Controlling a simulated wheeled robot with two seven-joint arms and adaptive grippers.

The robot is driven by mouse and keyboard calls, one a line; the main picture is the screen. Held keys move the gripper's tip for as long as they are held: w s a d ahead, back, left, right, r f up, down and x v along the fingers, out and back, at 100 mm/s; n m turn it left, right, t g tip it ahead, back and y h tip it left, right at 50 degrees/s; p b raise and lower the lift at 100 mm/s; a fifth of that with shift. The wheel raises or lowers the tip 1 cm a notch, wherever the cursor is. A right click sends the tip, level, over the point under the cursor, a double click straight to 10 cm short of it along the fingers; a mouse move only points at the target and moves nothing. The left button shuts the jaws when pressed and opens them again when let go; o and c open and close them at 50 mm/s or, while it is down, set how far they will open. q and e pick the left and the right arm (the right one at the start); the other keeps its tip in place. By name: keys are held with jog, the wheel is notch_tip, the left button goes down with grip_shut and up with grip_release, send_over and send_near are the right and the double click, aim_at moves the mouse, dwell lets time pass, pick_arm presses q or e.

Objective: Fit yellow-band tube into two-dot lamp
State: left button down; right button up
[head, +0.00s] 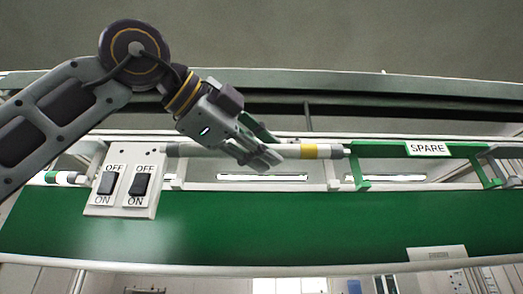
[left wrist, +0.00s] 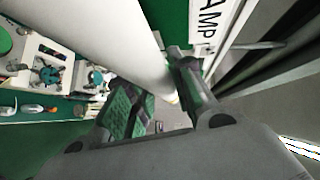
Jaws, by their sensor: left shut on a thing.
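The yellow-band tube (head: 309,151) is white with grey ends and lies nearly level across the middle of the head view. My left gripper (head: 263,154) is shut around it, to the left of the yellow band. In the left wrist view the white tube (left wrist: 105,40) runs from the top left down to my left gripper (left wrist: 165,98), which hides part of it. A sign ending in "AMP" (left wrist: 212,25) shows there, partly cut off. My right gripper is not in view.
A green rack marked SPARE (head: 428,149) stands at the tube's right end. A plate with two OFF/ON switches (head: 122,205) is near its left end. Another banded tube (head: 62,178) shows at far left. A green panel (head: 270,222) lies below. Small teal-and-white parts (left wrist: 50,70) show in the wrist view.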

pick_arm(q)
jog(key=w+f, duration=0.1)
jog(key=w, duration=0.8)
jog(key=shift+w, duration=0.3)
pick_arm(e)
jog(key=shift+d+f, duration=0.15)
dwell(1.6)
pick_arm(q)
jog(key=shift+f+b, duration=0.2)
jog(key=shift+b, duration=0.1)
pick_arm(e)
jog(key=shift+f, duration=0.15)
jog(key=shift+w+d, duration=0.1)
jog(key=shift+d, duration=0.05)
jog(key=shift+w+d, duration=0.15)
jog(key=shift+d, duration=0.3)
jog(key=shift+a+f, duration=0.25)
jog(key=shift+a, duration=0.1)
pick_arm(q)
jog(key=shift+f+b, duration=0.2)
jog(key=shift+b, duration=0.3)
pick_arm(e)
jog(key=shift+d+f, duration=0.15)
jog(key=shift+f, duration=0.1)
